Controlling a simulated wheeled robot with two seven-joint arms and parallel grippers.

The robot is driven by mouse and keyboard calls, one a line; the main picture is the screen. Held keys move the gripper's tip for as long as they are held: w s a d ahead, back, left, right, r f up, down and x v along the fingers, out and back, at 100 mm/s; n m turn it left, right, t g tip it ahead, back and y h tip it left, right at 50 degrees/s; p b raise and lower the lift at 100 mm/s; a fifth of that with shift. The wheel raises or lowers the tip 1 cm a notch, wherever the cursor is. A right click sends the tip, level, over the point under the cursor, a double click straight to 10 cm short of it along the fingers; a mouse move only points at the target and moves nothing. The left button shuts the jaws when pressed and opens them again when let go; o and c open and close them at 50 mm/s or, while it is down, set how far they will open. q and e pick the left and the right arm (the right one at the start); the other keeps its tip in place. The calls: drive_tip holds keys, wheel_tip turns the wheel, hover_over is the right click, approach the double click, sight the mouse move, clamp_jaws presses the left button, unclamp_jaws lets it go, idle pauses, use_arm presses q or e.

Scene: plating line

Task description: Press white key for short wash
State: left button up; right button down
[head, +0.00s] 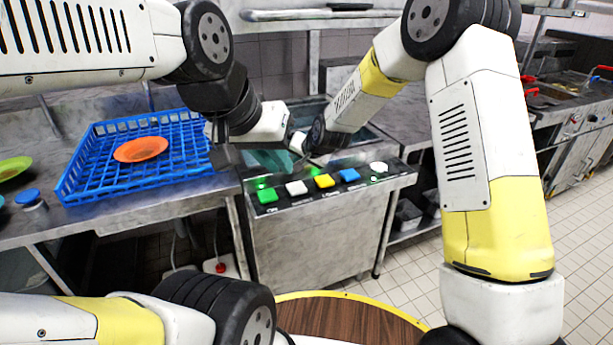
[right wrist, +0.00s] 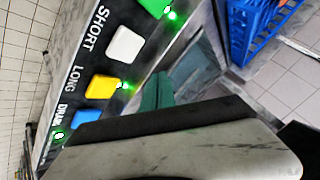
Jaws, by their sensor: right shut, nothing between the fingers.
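The white SHORT key (head: 297,188) sits between the green key (head: 267,196) and the yellow key (head: 324,181) on the dark panel of the wash unit. In the right wrist view, this white key (right wrist: 124,43) lies beside the word SHORT. My right gripper (right wrist: 165,125) is shut and empty, large in the foreground of that view and apart from the key in the picture.
A blue key (head: 349,175) and another white key (head: 379,167) continue the row; green lights glow on the panel. A blue rack (head: 85,178) holding an orange plate (head: 140,149) stands on the left counter. The wash unit's basin lies behind the panel.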

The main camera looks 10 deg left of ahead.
sight(298, 188)
drive_tip(key=shift+f, duration=3.05)
drive_tip(key=shift+f, duration=0.1)
drive_tip(key=shift+f, duration=0.35)
drive_tip(key=shift+f, duration=0.55)
idle(0.4)
drive_tip(key=shift+r, duration=1)
drive_tip(key=shift+r, duration=0.1)
drive_tip(key=shift+r, duration=2.4)
